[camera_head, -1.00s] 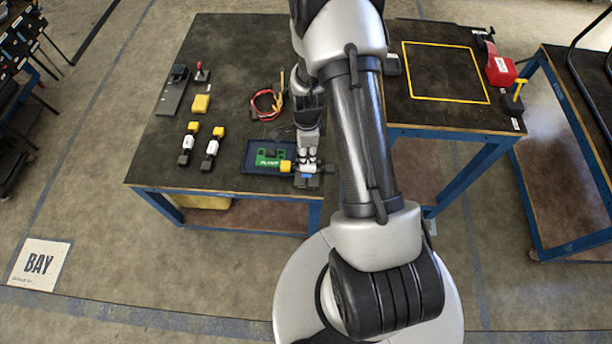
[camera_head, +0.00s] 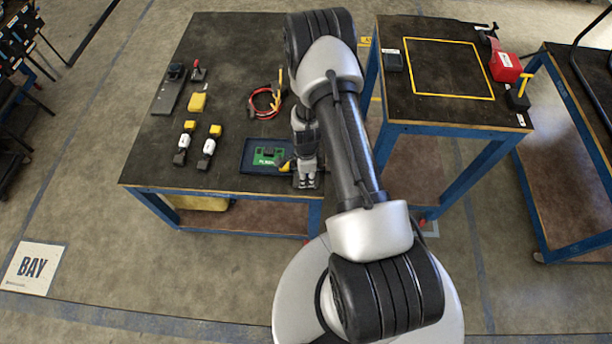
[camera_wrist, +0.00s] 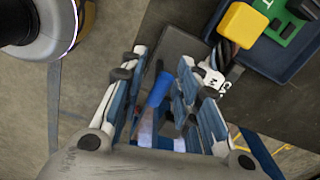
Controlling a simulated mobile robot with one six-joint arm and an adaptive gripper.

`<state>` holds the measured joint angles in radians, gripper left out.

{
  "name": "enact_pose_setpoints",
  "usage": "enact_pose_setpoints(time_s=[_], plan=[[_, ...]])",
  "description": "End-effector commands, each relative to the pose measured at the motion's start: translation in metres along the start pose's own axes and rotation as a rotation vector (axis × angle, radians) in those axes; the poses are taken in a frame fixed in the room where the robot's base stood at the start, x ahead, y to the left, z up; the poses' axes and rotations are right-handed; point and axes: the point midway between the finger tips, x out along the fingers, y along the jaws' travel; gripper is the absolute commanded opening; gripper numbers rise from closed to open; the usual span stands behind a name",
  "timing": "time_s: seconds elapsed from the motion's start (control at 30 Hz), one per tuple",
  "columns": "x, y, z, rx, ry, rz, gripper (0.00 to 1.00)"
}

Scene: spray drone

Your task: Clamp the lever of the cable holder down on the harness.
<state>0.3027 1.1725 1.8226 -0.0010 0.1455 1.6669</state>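My gripper (camera_head: 306,182) is low over the front edge of the left table; its fingers (camera_wrist: 161,64) stand apart in the wrist view. The blue lever (camera_wrist: 158,90) of the cable holder shows between them, with gaps visible on both sides. The holder's grey base plate (camera_wrist: 177,48) lies beyond the fingertips. The harness's yellow connector (camera_wrist: 243,25) sits by the tray, with dark wires and a white tag (camera_wrist: 212,78) close to the right finger. My fingers partly hide where harness and holder meet. In the head view my gripper hides the lever.
A blue tray (camera_head: 245,168) with a green board (camera_head: 266,157) lies left of my gripper. A red-and-black cable coil (camera_head: 262,103), a yellow block (camera_head: 198,102) and two white-and-yellow parts (camera_head: 183,142) lie farther left and back. A second table (camera_head: 400,104) stands right.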

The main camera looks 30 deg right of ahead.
Motion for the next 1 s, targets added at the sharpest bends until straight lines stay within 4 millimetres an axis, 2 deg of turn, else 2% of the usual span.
enact_pose_setpoints(time_s=[0.17,0.6,1.0], plan=[[-0.0003,0.0,0.0,0.0,0.0,0.0,0.29],[-0.0004,0.0001,0.0,0.0,0.0,0.0,0.0],[-0.0001,-0.0006,-0.0004,-0.002,0.0,0.006,0.0]])
